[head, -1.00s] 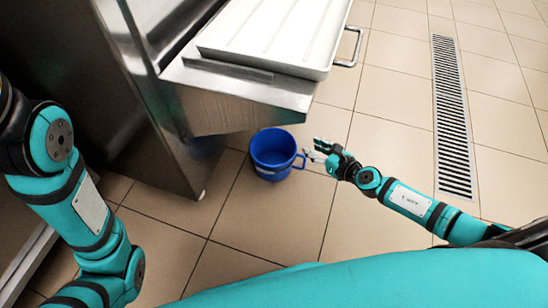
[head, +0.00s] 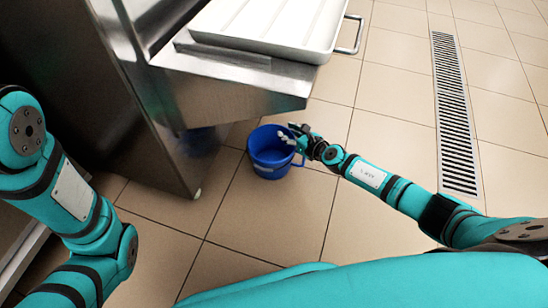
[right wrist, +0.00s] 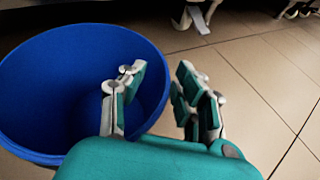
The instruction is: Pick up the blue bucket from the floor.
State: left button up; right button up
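The blue bucket (head: 266,158) stands upright on the tiled floor below the metal machine's ledge. Its handle shows at its right side. My right gripper (head: 289,136) reaches in from the right at the bucket's right rim. In the right wrist view the bucket (right wrist: 50,80) fills the left side. There my right gripper (right wrist: 158,84) is open, with one finger over the bucket's opening and the other outside the rim to the right. The gripper base hides the near part of the rim. My left arm shows at the left in the head view, but its gripper is out of view.
A metal machine (head: 160,110) with a protruding ledge stands left of and above the bucket. A white tray (head: 272,28) with a wire handle (head: 351,36) sits on the ledge. A floor drain grate (head: 455,115) runs along the right. The tiled floor (head: 390,120) between is clear.

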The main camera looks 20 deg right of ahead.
grip_shut()
jog(key=shift+r, duration=0.2)
dwell(0.5)
